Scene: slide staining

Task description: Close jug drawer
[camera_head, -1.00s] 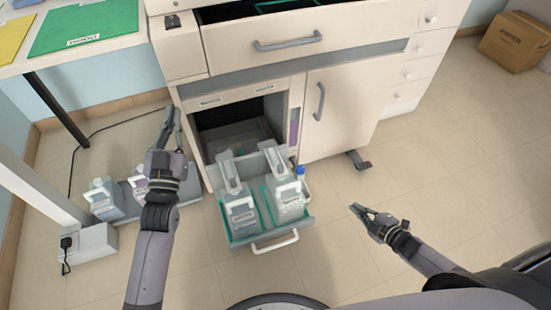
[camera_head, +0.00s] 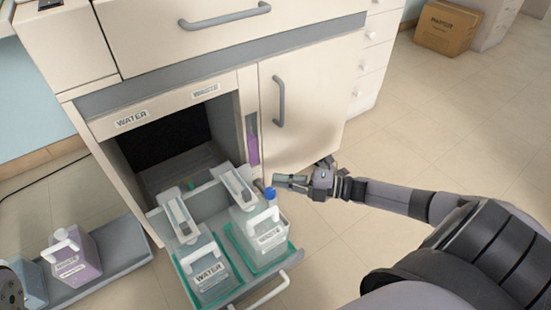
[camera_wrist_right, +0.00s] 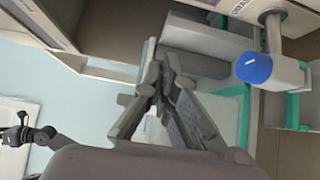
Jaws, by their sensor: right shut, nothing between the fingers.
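The jug drawer (camera_head: 292,260) is pulled out of the lower left bay of the cabinet in the head view. Its white handle (camera_head: 264,294) faces the front. It holds a water jug (camera_head: 209,276) at left and a second labelled jug (camera_head: 268,238) at right, in green-edged trays. My right gripper (camera_head: 279,180) is shut and empty, pointing left beside the drawer's right rear, close to a blue cap (camera_head: 270,193). In the right wrist view the closed fingers (camera_wrist_right: 157,55) are near the blue cap (camera_wrist_right: 254,67). My left gripper cannot be clearly made out; only a dark arm part shows at the left edge.
The cabinet door (camera_head: 310,100) right of the bay is shut, with a grey handle. A grey tray (camera_head: 115,277) with bottles, one holding purple liquid (camera_head: 76,258), stands on the floor left of the drawer. The floor at right is open; a cardboard box (camera_head: 447,27) is farther back.

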